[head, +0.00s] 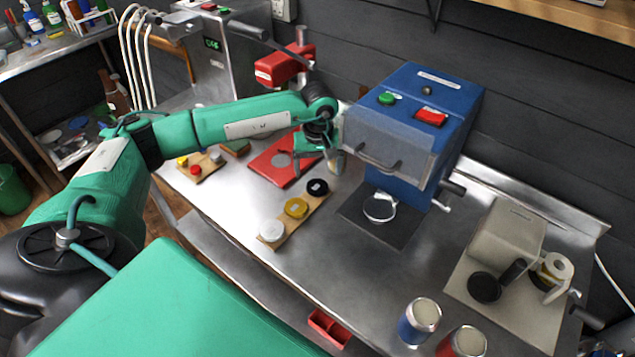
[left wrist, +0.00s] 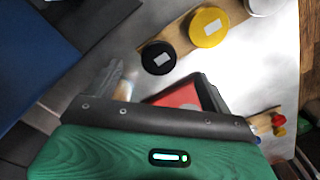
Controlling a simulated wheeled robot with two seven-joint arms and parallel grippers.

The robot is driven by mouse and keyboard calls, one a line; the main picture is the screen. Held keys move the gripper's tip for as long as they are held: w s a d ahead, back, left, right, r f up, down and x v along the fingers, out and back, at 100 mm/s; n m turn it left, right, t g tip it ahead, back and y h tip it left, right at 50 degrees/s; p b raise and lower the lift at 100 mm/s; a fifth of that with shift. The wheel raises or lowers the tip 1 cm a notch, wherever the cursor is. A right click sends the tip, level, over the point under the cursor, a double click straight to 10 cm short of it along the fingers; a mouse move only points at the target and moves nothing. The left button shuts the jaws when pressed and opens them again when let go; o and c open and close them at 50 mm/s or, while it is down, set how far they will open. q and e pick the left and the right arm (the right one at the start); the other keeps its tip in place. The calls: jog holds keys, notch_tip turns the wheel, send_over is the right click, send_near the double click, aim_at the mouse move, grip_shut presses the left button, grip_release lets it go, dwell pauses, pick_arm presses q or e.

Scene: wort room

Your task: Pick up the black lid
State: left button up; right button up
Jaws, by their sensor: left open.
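The black lid (head: 317,187) lies at the far end of a wooden board (head: 284,226), beside a yellow lid (head: 296,208) and a white lid (head: 271,231). My left gripper (head: 316,160) is open and empty, just behind the black lid and apart from it. In the left wrist view the black lid (left wrist: 158,57) lies beyond the open fingers (left wrist: 157,90), with the yellow lid (left wrist: 209,27) to its right. A clear jar (head: 336,162) stands by one finger, partly hidden. My right gripper is not in view.
The blue machine (head: 418,120) with a clear front guard stands close right of the gripper. A red plate (head: 280,161) lies to the left. A small board with colored knobs (head: 199,167) is farther left. Bare steel lies in front of the lid board.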

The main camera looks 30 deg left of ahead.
aim_at(317, 188)
pick_arm(q)
jog(key=shift+w+f, duration=0.1)
jog(key=shift+f, duration=0.55)
jog(key=f+p, duration=0.2)
jog(key=f, duration=0.1)
jog(key=f+p, duration=0.1)
jog(key=shift+w+a+f, duration=0.2)
jog(key=shift+a+f, duration=0.05)
jog(key=shift+a, duration=0.05)
jog(key=shift+f, duration=0.3)
jog(key=c, duration=0.9)
jog(key=shift+c, duration=0.8)
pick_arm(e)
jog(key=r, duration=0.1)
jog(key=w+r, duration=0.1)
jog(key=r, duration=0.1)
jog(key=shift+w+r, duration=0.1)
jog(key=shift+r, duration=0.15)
